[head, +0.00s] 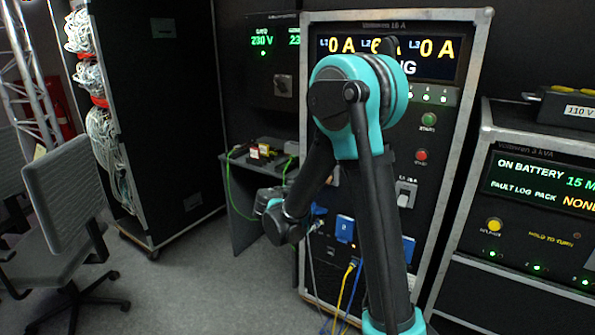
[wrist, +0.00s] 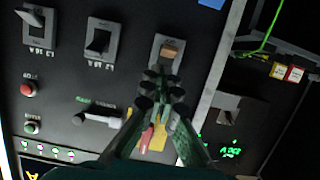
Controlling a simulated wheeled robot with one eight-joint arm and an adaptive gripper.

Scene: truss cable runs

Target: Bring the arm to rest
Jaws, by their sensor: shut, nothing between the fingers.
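My arm rises in front of the tall power cabinet (head: 475,60) in the head view, bent at a teal elbow, with its forearm reaching down and left. My gripper's fingers are hidden or too small to tell in that view. In the wrist view my gripper (wrist: 160,88) is shut and empty, its fingertips together over the black panel. Just beyond the tips is a grey switch with a tan lever (wrist: 170,50). I cannot tell whether the fingers touch it.
Two more switches (wrist: 100,42), a red button (wrist: 27,88) and a green button (wrist: 32,127) share the panel. Blue and yellow cables (head: 352,285) hang below my forearm. A small table (head: 240,205) stands behind it, a UPS cabinet (head: 520,200) right, an office chair (head: 65,190) left. Floor between is clear.

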